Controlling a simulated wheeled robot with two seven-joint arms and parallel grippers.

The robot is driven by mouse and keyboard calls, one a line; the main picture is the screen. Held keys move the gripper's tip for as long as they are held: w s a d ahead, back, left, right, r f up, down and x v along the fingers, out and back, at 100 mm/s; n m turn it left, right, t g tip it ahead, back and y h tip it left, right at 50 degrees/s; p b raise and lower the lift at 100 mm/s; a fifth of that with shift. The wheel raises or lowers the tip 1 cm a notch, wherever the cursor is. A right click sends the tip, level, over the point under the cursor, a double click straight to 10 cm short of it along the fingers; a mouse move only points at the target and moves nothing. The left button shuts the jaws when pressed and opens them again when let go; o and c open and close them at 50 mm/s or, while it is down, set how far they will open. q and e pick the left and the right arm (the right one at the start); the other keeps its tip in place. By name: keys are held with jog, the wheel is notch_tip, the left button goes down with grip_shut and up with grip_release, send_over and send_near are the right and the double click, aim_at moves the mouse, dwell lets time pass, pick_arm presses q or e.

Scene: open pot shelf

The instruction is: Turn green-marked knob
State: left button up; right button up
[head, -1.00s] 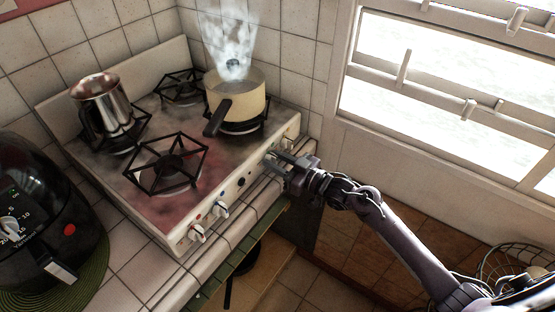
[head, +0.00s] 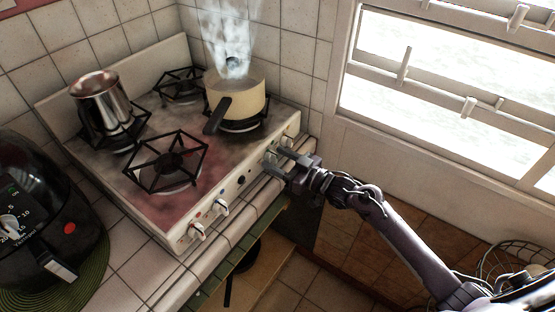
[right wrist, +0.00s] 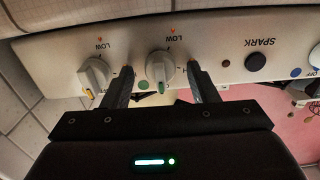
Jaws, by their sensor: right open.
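The green-marked knob (right wrist: 160,68) is a white knob on the stove's front panel, its green mark at the lower end of its grip. My right gripper (right wrist: 162,73) is open, with one finger on each side of this knob. Whether the fingers touch it I cannot tell. In the head view my right gripper (head: 275,162) is at the right part of the stove front and partly hides the knobs there. My left gripper is not in view.
A yellow-marked knob (right wrist: 95,75) is close beside the left finger. A SPARK button (right wrist: 256,62) is to the right. On the stove (head: 150,200) stand a steaming cream pot (head: 250,100) and a metal pot (head: 100,95). A black air fryer (head: 50,210) stands at left.

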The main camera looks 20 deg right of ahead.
jog(key=b+v, duration=0.1)
jog(key=v, duration=0.6)
jog(key=shift+s+d, duration=0.15)
jog(key=shift+s, duration=0.05)
jog(key=s+d+f+m+g+h, duration=0.2)
jog(key=s+f+h, duration=0.15)
jog(key=f, duration=0.75)
jog(key=s+d+f+m+g+h, duration=0.15)
jog(key=s+f, duration=0.35)
jog(key=f, duration=0.6)
jog(key=s+d+f+m+g+h, duration=0.1)
jog(key=s+d+f+m+h, duration=0.2)
jog(key=f, duration=0.9)
jog(key=s+a+f+g+h, duration=0.1)
jog(key=s+f+g, duration=0.2)
jog(key=s, duration=0.7)
jog(key=s+a+f+n+g+h, duration=0.1)
jog(key=s+a+f+g, duration=0.1)
jog(key=s+f, duration=0.6)
jog(key=s+a+f+g+h, duration=0.1)
jog(key=s+f, duration=0.5)
jog(key=s, duration=0.8)
jog(key=a+g, duration=0.1)
jog(key=g, duration=0.1)
jog(key=shift+s+a+g, duration=0.25)
jog(key=shift+g, duration=0.1)
jog(key=shift+n, duration=0.25)
